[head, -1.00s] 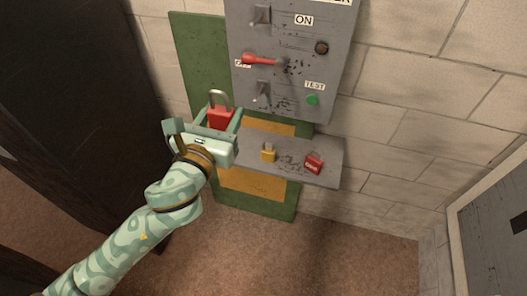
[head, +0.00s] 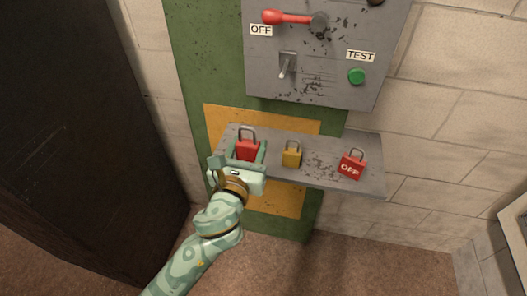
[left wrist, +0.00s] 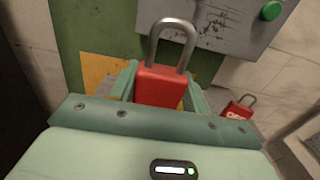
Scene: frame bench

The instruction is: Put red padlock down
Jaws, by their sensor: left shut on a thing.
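The red padlock (head: 247,150) is between the fingers of my left gripper (head: 246,155), upright with its grey shackle up. My left gripper is shut on it, at the left end of the grey shelf (head: 320,177). I cannot tell whether the padlock's base touches the shelf. In the left wrist view the red padlock (left wrist: 160,86) shows between the two green fingers, its shackle closed and its lower part hidden by the gripper. My right gripper is not in view.
A brass padlock (head: 291,157) stands on the shelf just right of the held one. A red tag-like padlock marked OFF (head: 352,165) stands further right. Above hangs a grey switch panel (head: 325,75) with a red lever (head: 287,17) and green TEST button (head: 357,76).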

